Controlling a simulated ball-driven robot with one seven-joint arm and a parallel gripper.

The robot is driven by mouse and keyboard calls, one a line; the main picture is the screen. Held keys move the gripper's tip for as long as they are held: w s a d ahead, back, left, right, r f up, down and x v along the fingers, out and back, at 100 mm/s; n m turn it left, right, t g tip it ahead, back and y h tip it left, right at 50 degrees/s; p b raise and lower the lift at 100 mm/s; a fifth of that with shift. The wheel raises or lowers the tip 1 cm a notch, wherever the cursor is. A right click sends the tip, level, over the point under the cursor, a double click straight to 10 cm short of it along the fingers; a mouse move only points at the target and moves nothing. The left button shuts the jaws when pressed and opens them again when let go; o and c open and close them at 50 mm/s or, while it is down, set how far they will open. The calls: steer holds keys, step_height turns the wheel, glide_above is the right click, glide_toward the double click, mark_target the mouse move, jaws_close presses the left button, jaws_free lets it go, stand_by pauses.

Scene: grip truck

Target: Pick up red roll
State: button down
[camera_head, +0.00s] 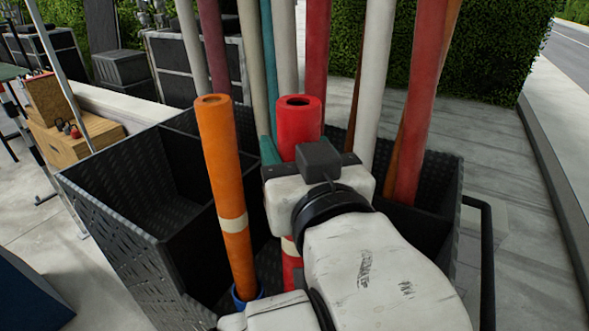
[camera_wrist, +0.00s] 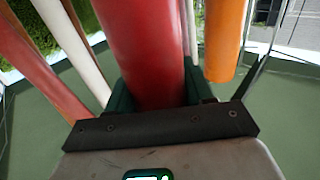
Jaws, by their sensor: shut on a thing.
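The red roll (camera_head: 299,122) is an upright hollow tube in the black bin, with its open top facing up in the head view. In the wrist view the red roll (camera_wrist: 143,45) fills the middle, between the dark green fingers of my gripper (camera_wrist: 152,92). My gripper (camera_head: 303,160) is shut around the roll's upper part in the head view. My wrist and arm hide much of the roll below. A short red length with a pale band shows beneath the gripper, and the roll's lower end is hidden.
An orange roll (camera_head: 223,175) stands close to the left, its foot in a blue ring. Several tall poles, including a white pole (camera_head: 373,85) and a red pole (camera_head: 420,100), rise behind and to the right. The black bin (camera_head: 115,235) has walls and dividers around the rolls. Its left compartment looks empty.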

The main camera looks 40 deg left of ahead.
step_height(320, 180, up, 16)
steer(key=shift+r+b, duration=0.1)
steer(key=shift+b, duration=0.45)
stand_by(0.4)
